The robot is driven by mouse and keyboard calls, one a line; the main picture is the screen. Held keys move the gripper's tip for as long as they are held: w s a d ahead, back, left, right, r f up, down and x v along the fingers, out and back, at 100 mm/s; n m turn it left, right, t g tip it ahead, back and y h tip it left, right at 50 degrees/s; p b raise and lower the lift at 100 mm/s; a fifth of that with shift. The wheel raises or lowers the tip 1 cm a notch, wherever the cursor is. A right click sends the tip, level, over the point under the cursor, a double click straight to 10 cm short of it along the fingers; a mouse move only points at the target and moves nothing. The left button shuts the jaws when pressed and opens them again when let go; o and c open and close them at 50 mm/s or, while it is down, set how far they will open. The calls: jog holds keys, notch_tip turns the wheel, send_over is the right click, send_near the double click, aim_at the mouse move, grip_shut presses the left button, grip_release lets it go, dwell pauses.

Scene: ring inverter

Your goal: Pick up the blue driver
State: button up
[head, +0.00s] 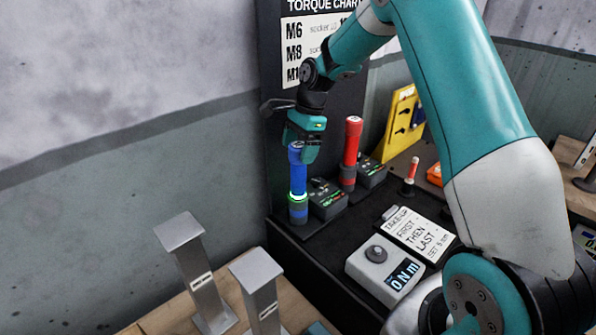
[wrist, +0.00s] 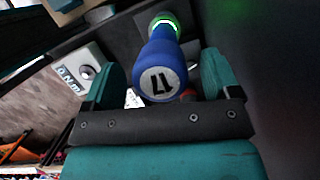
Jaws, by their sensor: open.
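The blue driver (head: 297,172) stands upright in its charging dock at the back left of the black bench, with a lit green ring near its base. In the wrist view my gripper (wrist: 162,85) is open, with a gap visible between the driver and each finger.
A red driver (head: 350,150) stands in a dock just to the right. A grey dial box (head: 383,270) and a printed card (head: 418,233) lie nearer. Two metal posts (head: 190,270) stand at front left. A dark chart panel (head: 268,100) rises close behind.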

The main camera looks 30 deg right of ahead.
jog(key=shift+x, duration=1.15)
jog(key=c, duration=1)
jog(key=shift+r, duration=0.1)
jog(key=shift+c, duration=1)
jog(key=shift+r, duration=0.1)
